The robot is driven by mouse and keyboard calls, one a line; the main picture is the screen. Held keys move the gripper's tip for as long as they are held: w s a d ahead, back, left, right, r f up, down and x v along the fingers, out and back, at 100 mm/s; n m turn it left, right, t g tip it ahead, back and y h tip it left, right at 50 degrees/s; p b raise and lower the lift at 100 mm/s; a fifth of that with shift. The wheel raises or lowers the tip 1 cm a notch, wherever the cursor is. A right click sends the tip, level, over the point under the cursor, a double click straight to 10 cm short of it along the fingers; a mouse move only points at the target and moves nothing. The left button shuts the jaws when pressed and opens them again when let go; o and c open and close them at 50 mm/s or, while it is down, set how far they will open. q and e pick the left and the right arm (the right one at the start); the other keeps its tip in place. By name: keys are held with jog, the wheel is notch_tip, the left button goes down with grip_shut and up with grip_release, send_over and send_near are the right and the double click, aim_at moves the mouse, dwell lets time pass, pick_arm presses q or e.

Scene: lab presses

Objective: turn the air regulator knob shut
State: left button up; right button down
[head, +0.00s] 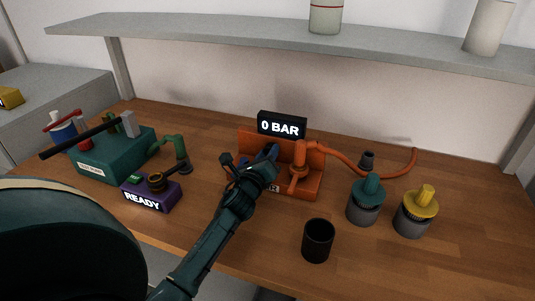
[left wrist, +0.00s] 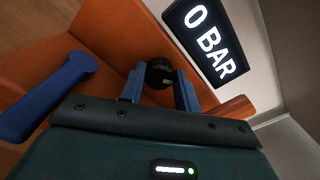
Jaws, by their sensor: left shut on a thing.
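The orange air regulator unit (head: 312,186) stands at the middle of the bench. Its black display (head: 282,125) reads "0 BAR" and also shows in the left wrist view (left wrist: 206,40). My left gripper (head: 266,158) reaches the unit's front from below. In the left wrist view, the dark round regulator knob (left wrist: 158,73) sits between the blue fingers of my left gripper (left wrist: 160,88), which is shut on it. The knob is hidden behind my gripper in the head view. A blue lever (left wrist: 48,96) lies left of the fingers. My right gripper is out of view.
A green press (head: 115,155) and a purple box reading "READY" (head: 151,194) stand to the left. A black cup (head: 318,241), a teal-topped jar (head: 364,202) and a yellow-topped jar (head: 415,212) stand at right. An orange hose (head: 345,157) curves rightward. A shelf (head: 220,31) hangs above.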

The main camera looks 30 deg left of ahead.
pick_arm(q)
jog(key=n, duration=0.5)
jog(key=shift+n, duration=0.4)
jog(key=n, duration=0.4)
jog(key=shift+f+n+p, duration=0.15)
jog(key=shift+n+p, duration=0.25)
jog(key=shift+n, duration=0.3)
jog(key=o, duration=1)
jog(key=shift+s, duration=0.15)
